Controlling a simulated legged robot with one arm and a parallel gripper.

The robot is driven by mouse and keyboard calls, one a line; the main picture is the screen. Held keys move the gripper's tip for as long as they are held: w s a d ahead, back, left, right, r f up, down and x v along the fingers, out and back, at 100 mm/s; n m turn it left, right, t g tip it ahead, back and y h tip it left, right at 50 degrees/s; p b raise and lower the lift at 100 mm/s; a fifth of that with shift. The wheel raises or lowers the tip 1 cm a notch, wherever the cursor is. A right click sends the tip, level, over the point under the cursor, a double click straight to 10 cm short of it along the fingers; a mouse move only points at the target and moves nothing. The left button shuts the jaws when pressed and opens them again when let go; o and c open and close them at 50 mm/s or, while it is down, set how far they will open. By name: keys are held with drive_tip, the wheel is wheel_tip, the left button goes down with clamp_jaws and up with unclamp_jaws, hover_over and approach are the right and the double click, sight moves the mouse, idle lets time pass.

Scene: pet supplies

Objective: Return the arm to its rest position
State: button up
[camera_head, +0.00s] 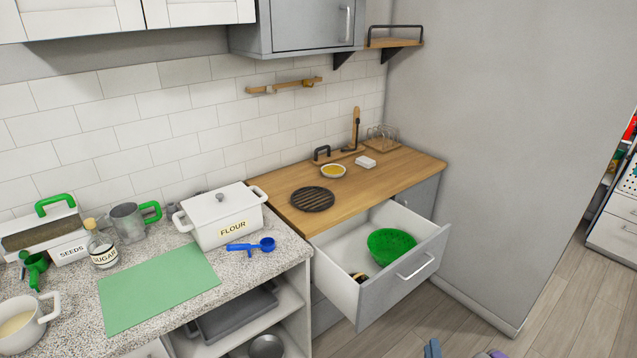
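My gripper cannot be made out in the head view. A small blue-grey shape and a purple one just show at the bottom edge, right of centre. I cannot tell whether they are parts of my arm. An open drawer (433,249) sticks out below the wooden counter (405,170). A green bowl (391,247) and a small dark and tan item (358,277) lie in it.
A speckled counter (70,311) at left holds a green mat (158,286), a flour box (222,214), a blue scoop (252,247) and other containers. The open drawer juts over the floor. A grey wall (490,130) stands at right. Floor (560,315) shows clear at lower right.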

drive_tip(key=w+a+r+n+g+y, duration=0.4)
drive_tip(key=w+a+r+n, duration=0.35)
drive_tip(key=w, duration=0.25)
drive_tip(key=s+a+r+n+g, duration=0.4)
drive_tip(key=a+r+n+g, duration=0.3)
drive_tip(key=r, duration=0.4)
drive_tip(key=s+a+r+n+g, duration=0.2)
drive_tip(key=s+r, duration=0.4)
drive_tip(key=s, duration=0.9)
drive_tip(key=s+a+r+n+g, duration=0.2)
drive_tip(key=s+r+g, duration=0.2)
drive_tip(key=s, duration=1.1)
drive_tip(key=s+a+r+n+g+h, duration=0.1)
drive_tip(key=s+r+g, duration=0.3)
drive_tip(key=s+r, duration=0.5)
drive_tip(key=s+n, duration=0.1)
drive_tip(key=s, duration=0.5)
drive_tip(key=shift+a+n, duration=0.35)
drive_tip(key=shift+a, duration=0.05)
drive_tip(key=shift+f, duration=0.1)
